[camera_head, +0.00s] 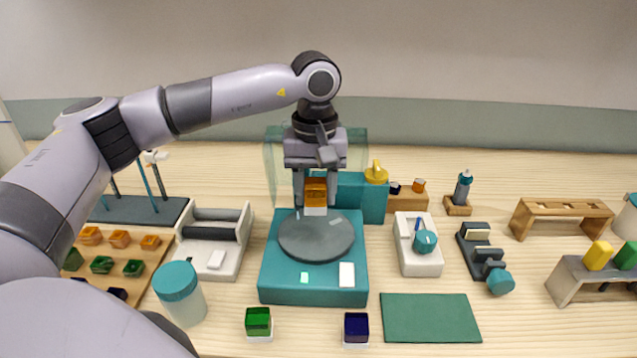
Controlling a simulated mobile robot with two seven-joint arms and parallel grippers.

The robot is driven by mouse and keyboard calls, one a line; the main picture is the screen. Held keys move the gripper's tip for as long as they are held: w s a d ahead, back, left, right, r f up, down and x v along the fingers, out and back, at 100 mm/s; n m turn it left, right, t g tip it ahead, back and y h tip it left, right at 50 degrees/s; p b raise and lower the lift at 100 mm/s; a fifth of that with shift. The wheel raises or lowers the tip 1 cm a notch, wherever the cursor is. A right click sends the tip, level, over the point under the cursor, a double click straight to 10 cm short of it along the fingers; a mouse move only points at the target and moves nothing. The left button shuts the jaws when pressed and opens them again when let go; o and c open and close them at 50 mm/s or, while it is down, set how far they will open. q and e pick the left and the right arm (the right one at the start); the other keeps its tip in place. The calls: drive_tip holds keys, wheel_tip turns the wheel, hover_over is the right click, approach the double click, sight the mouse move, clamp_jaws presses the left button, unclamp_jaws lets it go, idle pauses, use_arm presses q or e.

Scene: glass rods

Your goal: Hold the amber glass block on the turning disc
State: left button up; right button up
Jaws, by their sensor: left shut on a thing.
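The amber glass block (316,189) is between the fingers of my left gripper (316,193), which is shut on it. The block has a pale lower part and sits over the back edge of the dark grey disc (316,237). I cannot tell whether it touches the disc. The disc lies on a teal machine base (272,275) with two small pale panels at its front. My right gripper is not in view.
A green block (258,321) and a dark blue block (356,327) stand in front of the machine. A teal-lidded jar (181,291) stands front left, near a wooden tray (155,262) of coloured blocks. A green mat (430,318) lies bare at front right.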

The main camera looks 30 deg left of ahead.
sight(315, 243)
use_arm(q)
drive_tip(key=shift+w+a+f+m, duration=0.15)
drive_tip(key=shift+a+f+m, duration=0.05)
drive_tip(key=shift+m, duration=0.1)
drive_tip(key=shift+f+b, duration=2.8)
drive_tip(key=shift+f, duration=1.2)
drive_tip(key=shift+f+b, duration=0.35)
drive_tip(key=shift+f, duration=0.1)
idle(3.3)
